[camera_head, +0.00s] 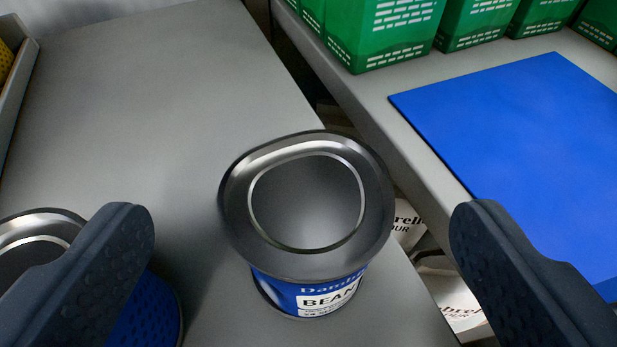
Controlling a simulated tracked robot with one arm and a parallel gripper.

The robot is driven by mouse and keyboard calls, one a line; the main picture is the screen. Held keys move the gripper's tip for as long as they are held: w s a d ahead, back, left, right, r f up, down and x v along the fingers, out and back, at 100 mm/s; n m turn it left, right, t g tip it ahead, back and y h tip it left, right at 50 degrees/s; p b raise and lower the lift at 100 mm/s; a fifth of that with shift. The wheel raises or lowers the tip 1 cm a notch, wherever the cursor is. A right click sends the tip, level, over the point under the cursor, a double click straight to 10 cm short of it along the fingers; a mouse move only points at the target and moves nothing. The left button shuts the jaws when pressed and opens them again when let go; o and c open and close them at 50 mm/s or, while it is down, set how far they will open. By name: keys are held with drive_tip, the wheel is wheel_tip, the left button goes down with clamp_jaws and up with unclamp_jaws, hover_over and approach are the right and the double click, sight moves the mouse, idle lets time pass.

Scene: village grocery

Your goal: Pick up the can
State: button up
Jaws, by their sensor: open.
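A can (306,205) with a grey metal lid and a blue label reading "BEAN" stands upright on a grey surface, near that surface's right edge. My gripper (302,228) is open, with one dark finger to the left of the can and the other to the right. The can shows between and beyond the fingertips, and neither finger touches it in this view. A second can (30,240) with a metal lid and blue side stands at the lower left, partly hidden behind the left finger.
The grey surface (150,95) is clear behind the can. A gap runs along its right edge, with white printed packages (408,222) lower down. Beyond it are a blue mat (530,150) and green crates (385,30). A tray edge (22,85) shows at upper left.

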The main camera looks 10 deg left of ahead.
sight(308, 200)
drive_tip(key=shift+f+b+x, duration=0.15)
drive_tip(key=shift+b+x, duration=0.2)
drive_tip(key=shift+x, duration=1.4)
drive_tip(key=shift+f+b+x, duration=0.2)
drive_tip(key=shift+b+x, duration=0.15)
drive_tip(key=shift+x, duration=1.35)
drive_tip(key=shift+s+d, duration=0.1)
drive_tip(key=shift+d, duration=0.05)
drive_tip(key=c, duration=1.2)
drive_tip(key=shift+r, duration=0.1)
